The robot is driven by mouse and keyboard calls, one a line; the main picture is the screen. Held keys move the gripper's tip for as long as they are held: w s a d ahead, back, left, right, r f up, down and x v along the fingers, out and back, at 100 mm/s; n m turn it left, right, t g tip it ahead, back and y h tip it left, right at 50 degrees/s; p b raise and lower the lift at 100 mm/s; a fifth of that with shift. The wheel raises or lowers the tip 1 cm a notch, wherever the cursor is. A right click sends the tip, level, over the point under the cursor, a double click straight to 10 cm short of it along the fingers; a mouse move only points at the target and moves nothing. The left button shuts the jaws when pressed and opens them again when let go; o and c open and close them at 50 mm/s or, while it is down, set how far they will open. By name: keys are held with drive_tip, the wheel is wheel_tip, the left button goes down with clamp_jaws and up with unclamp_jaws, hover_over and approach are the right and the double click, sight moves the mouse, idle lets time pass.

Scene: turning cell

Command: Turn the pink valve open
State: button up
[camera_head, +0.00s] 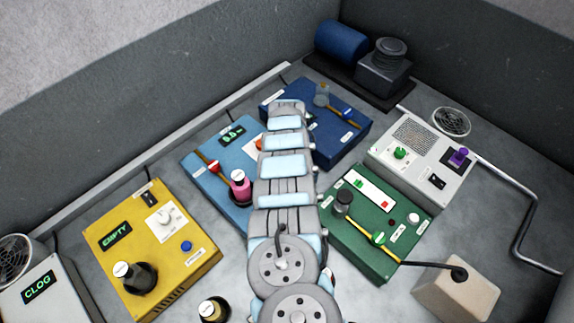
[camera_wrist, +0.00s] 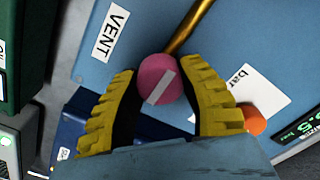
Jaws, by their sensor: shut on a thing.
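The pink valve (camera_wrist: 160,75) is a round knob with a white stripe, at the end of the visible part of a gold pipe (camera_wrist: 192,25) in the wrist view. The stripe runs roughly in line with the pipe. My gripper (camera_wrist: 158,68) has its yellow fingers on both sides of the knob and is shut on it. The valve is on the light blue box (camera_head: 199,153), which also shows in the wrist view (camera_wrist: 235,50). In the head view my arm hides the valve and the gripper.
The light blue box also carries a red valve (camera_head: 213,167), a pink vessel (camera_head: 240,187) and an orange knob (camera_wrist: 254,120). A dark blue box (camera_head: 345,145) stands behind it. A green box (camera_head: 375,262) is to the right, a yellow box (camera_head: 190,270) to the left.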

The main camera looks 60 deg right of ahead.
drive_tip(key=shift+m, duration=0.3)
drive_tip(key=o, duration=1.2)
drive_tip(key=shift+o, duration=0.2)
drive_tip(key=shift+r, duration=0.15)
wheel_tip(320, 180, up, 12)
idle(0.5)
